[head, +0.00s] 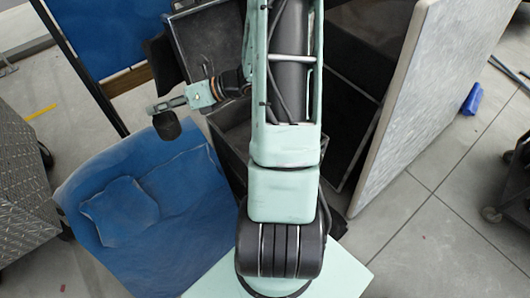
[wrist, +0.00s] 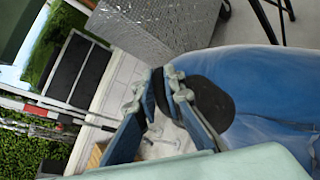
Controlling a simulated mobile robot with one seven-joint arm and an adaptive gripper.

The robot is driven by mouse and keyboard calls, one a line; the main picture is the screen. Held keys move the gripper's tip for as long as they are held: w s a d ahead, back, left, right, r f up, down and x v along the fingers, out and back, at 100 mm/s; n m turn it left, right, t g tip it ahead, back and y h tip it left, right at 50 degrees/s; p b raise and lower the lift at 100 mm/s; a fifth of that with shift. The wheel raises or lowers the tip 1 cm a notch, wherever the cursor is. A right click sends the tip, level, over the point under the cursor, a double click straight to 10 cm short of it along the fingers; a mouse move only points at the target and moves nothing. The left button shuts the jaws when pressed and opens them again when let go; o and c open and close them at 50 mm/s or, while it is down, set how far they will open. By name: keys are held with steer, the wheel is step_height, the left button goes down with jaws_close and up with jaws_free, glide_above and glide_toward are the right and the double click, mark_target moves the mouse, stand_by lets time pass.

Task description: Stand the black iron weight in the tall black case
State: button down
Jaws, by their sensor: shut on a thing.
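My gripper (head: 168,104) is at left of centre in the head view, shut on the black iron weight (head: 166,126). The dark, rounded weight hangs just below the fingers, above the edge of a blue padded surface. In the wrist view the fingers (wrist: 158,88) reach forward, and the weight (wrist: 213,104) shows as a dark shape beside the right finger. An open black case (head: 229,114) stands right of the weight, partly hidden by my arm. Other dark cases are close by, so I cannot tell for certain which is the tall one. The weight is outside them.
A blue padded surface (head: 165,215) with a blue cushion (head: 120,211) lies at lower left. Another dark case (head: 207,40) stands behind the gripper. A pale upright panel (head: 420,105) borders the cases on the right. A metal-patterned box (head: 20,190) is at far left.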

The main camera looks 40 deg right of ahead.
steer(key=w+d+f+m+t+h+b, duration=0.15)
steer(key=d+f+m+h+b, duration=0.25)
steer(key=d+f+b, duration=1.1)
steer(key=w+d+f+m+t+h+b, duration=0.1)
steer(key=d+f+m+t+h+b, duration=0.25)
steer(key=d+f+b, duration=1.15)
steer(key=d+f+h+b, duration=0.1)
steer(key=d+f, duration=0.3)
steer(key=f, duration=0.5)
steer(key=shift+f, duration=0.2)
steer(key=shift+s+f+m+b, duration=0.1)
steer(key=shift+m+b, duration=0.15)
steer(key=shift+b, duration=0.05)
steer(key=c, duration=2.4)
jaws_free()
steer(key=shift+s+a+f+h, duration=0.1)
steer(key=shift+s+f+h, duration=0.05)
steer(key=shift+f+h, duration=0.1)
steer(key=o, duration=0.4)
steer(key=shift+r, duration=0.1)
steer(key=shift+g, duration=0.3)
steer(key=p+v, duration=0.2)
steer(key=v, duration=0.5)
steer(key=shift+s, duration=0.25)
